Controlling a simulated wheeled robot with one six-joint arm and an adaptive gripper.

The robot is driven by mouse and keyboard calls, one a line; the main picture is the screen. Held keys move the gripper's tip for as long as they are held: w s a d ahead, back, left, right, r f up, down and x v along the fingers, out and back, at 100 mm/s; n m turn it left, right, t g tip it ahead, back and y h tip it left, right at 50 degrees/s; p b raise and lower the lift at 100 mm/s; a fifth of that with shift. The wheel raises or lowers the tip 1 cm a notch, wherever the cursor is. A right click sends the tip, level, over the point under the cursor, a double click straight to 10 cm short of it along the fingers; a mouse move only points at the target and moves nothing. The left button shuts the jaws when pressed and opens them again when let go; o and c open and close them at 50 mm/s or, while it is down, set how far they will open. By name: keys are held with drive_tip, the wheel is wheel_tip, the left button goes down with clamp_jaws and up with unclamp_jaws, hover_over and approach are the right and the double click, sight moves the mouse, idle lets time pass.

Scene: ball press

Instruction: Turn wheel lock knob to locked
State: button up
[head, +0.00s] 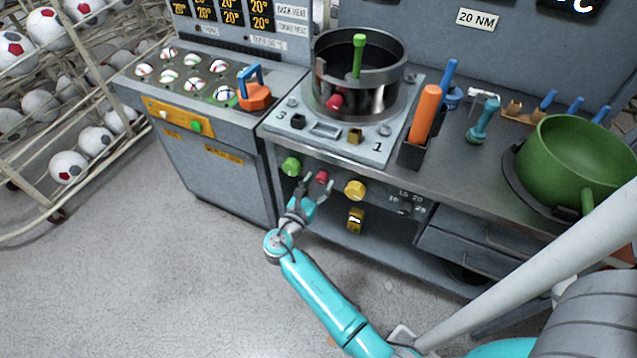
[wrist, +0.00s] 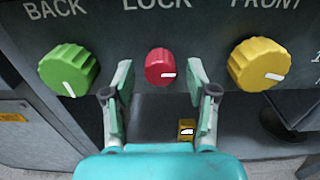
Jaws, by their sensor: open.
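The lock knob (wrist: 160,67) is small, round and red, under the word LOCK in the wrist view. Its white mark points to the right. It also shows on the press front in the head view (head: 321,177). My gripper (wrist: 159,76) is open, with one finger to the left of the red knob and one to the right in the picture. Whether the fingertips reach the knob's depth I cannot tell; no contact shows. In the head view my gripper (head: 318,188) is at the panel, just below the knob.
A green knob (wrist: 68,70) under BACK is left of my fingers, and a yellow knob (wrist: 258,64) under FRONT is right. A yellow tag (head: 355,220) hangs below the panel. Open floor (head: 180,270) lies in front of the cabinet.

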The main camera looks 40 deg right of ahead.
drive_tip(key=shift+w+d, duration=0.1)
drive_tip(key=shift+d, duration=0.05)
clamp_jaws()
